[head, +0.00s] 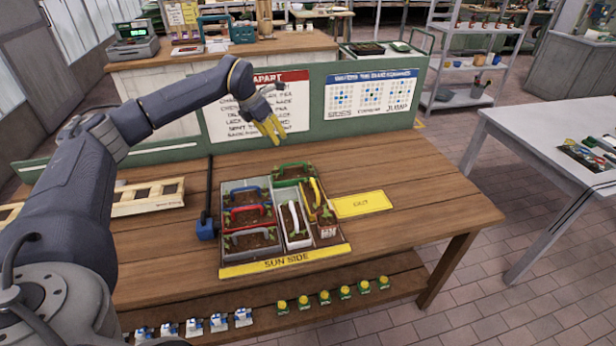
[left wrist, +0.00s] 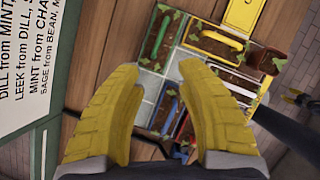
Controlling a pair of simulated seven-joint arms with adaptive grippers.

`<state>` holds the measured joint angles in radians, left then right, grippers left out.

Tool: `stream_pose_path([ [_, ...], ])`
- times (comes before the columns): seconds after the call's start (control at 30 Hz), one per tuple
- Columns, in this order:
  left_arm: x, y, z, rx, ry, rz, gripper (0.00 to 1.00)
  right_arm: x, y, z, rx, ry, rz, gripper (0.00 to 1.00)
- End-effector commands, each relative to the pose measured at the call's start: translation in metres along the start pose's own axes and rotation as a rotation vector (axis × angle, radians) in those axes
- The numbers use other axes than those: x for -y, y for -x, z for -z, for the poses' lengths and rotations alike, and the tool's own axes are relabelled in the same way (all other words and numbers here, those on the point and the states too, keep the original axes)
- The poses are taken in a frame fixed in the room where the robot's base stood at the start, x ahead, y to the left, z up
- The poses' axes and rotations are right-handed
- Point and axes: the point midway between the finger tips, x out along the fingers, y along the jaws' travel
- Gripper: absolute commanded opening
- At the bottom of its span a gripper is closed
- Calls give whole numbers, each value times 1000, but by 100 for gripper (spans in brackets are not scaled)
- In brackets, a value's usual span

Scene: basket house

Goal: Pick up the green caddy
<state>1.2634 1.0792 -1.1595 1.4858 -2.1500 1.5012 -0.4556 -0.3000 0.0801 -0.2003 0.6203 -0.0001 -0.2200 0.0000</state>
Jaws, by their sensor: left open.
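The green caddy (head: 292,173) has an arched green handle and holds dark soil with small plants. It stands at the far right corner of the grey tray on the bench. My left gripper (head: 268,131) is open and empty in the air above and behind it, with yellow fingers pointing down. In the left wrist view, the open fingers (left wrist: 160,80) spread over the tray, and the green caddy (left wrist: 162,35) shows beyond the fingertips at the top. My right gripper is not in view.
Caddies with blue (head: 245,191), red (head: 247,210), grey, white (head: 296,222) and yellow handles crowd the tray. A yellow card (head: 362,204) lies to its right and a "SUN SIDE" strip (head: 287,261) in front. A green board (head: 311,122) stands behind. The bench's right end is clear.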

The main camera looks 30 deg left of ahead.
Motion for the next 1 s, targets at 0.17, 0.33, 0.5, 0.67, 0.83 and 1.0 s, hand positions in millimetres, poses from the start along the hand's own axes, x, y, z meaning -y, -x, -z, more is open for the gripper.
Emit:
stream_pose_path([
  [0.17, 0, 0, 0, 3, -262, 1, 36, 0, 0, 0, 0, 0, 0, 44],
  [0.33, 0, 0, -1, 5, -421, 1, 36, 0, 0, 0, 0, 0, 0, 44],
  [0.5, 0, -4, -1, 5, -488, 1, 36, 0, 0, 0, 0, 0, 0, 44],
  [0.67, 1, -25, -1, 3, -497, 3, 36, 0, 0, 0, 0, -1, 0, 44],
  [0.83, 2, -56, -1, 4, -496, 2, 36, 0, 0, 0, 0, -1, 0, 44],
  [1.0, 1, -86, -1, 3, -494, 2, 36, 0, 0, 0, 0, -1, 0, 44],
])
